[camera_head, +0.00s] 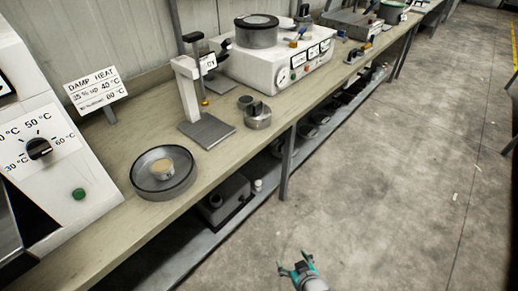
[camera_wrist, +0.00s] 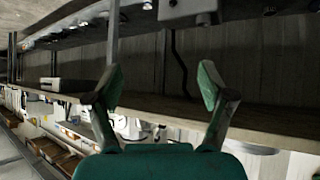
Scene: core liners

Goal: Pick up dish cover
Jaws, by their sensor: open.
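A shallow round dish (camera_head: 150,187) with a dark rim stands on the bench at the left in the head view. A small tan disc (camera_head: 163,168) sits inside it. I cannot tell for sure which part is the dish cover; a clear lid over the dish does not show plainly. My gripper (camera_head: 295,268) is low over the floor, to the right of the bench and well apart from the dish. In the wrist view my gripper (camera_wrist: 162,82) has its green-tipped fingers spread wide with nothing between them. The dish is not recognisable in the wrist view.
The long bench (camera_head: 100,235) has a lower shelf holding dark equipment (camera_head: 222,198). A white control box (camera_head: 45,150) and a sign (camera_head: 96,90) are near the dish. A stand (camera_head: 207,130) and small metal cups (camera_head: 257,117) are farther along. The concrete floor (camera_head: 410,180) is clear.

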